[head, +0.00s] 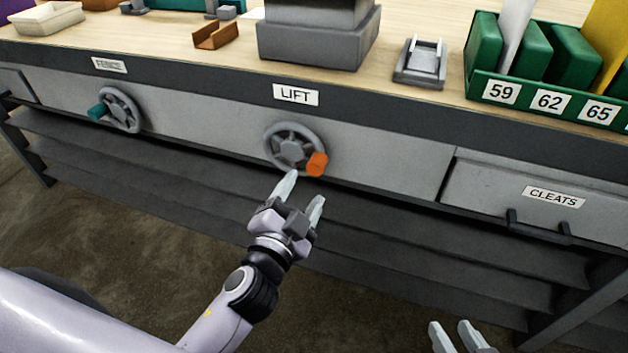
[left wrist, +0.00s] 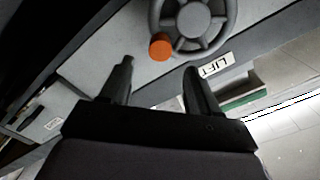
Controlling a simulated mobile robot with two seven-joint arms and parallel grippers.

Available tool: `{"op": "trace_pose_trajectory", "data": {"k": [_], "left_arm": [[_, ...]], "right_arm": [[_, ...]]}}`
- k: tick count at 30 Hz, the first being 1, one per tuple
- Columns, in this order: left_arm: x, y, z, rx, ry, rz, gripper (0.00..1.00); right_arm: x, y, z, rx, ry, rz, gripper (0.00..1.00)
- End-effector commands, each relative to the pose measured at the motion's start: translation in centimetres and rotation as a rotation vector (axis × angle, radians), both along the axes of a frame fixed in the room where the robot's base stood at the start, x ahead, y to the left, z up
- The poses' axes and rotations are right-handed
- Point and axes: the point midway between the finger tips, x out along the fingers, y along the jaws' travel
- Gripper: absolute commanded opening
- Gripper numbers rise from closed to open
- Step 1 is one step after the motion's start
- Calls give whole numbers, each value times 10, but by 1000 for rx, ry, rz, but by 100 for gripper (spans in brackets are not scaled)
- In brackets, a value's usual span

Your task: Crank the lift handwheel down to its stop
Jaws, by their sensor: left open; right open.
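The lift handwheel (head: 291,148) is a grey spoked wheel on the bench front, below the LIFT label (head: 296,95). Its orange crank knob (head: 317,164) sits at the wheel's lower right. My left gripper (head: 304,188) is open just below and in front of the wheel, its fingers pointing up toward the knob, with nothing between them. In the left wrist view the wheel (left wrist: 193,24) and orange knob (left wrist: 160,47) show beyond the open fingers (left wrist: 157,75). My right gripper (head: 459,335) is open and empty at the bottom edge, well away from the wheel.
A second handwheel (head: 121,110) with a teal knob is at the left under another label. The CLEATS drawer (head: 540,200) with a dark handle is at the right. Dark shelves (head: 170,180) run below the bench front. A green rack (head: 545,97) stands on the bench top.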

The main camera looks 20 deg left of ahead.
Motion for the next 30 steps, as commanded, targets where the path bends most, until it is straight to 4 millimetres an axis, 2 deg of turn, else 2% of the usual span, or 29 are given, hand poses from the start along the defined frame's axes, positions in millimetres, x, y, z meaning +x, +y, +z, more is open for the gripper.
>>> {"op": "trace_pose_trajectory", "data": {"k": [16,21,30], "left_arm": [[59,-2,0,2,1,-1,61],[68,-2,0,2,1,0,61],[69,-2,0,1,1,0,61]], "right_arm": [[1,2,-1,14,-1,3,43],[1,3,-1,19,1,4,43],[1,3,-1,20,1,4,43]]}}
